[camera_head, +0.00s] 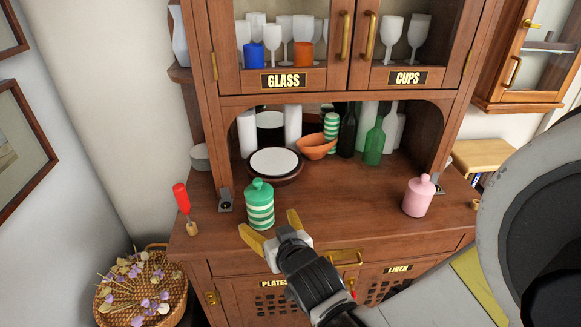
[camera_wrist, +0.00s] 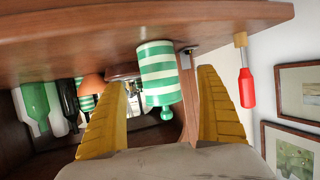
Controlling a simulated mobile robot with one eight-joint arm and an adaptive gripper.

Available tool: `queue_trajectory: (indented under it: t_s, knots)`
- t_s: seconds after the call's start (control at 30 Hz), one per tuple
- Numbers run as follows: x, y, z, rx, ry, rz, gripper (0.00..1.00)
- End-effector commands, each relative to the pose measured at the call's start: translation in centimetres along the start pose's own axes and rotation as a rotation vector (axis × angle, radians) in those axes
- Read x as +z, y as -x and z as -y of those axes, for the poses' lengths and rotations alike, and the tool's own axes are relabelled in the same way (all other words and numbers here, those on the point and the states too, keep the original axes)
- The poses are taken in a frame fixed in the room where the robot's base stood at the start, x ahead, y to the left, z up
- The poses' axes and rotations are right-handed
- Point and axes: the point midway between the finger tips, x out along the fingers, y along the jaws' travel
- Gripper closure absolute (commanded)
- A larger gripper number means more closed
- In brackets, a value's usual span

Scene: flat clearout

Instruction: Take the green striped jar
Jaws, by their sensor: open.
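The green striped jar (camera_head: 260,206), green with white bands and a knobbed lid, stands upright on the cabinet counter near its front left. In the wrist view, which is upside down, the jar (camera_wrist: 158,75) appears between and beyond my two yellow fingers. My gripper (camera_head: 270,231) is open and empty, just in front of the jar and slightly to its right. The open fingers also show in the wrist view (camera_wrist: 165,105). I see no clear contact between the fingers and the jar.
A red-handled screwdriver (camera_head: 182,199) is at the counter's left edge. A pink jar (camera_head: 418,196) stands at the right. A dark round dish (camera_head: 275,164), an orange bowl (camera_head: 316,147) and a green bottle (camera_head: 374,143) stand behind. Counter space between the jars is clear.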

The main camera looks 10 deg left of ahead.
Motion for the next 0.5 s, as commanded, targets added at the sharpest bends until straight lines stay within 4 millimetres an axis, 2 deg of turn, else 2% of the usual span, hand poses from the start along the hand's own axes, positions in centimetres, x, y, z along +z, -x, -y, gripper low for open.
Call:
queue_trajectory:
  t_s: [0.1,0.27,0.5]
  knots:
    - [0.2,-2.3,-0.1,0.001,0.001,0.000,0.15]
    - [0.1,-4.0,-0.1,0.001,-0.001,0.001,0.15]
    - [-0.1,-7.7,-0.4,0.002,-0.001,0.001,0.15]
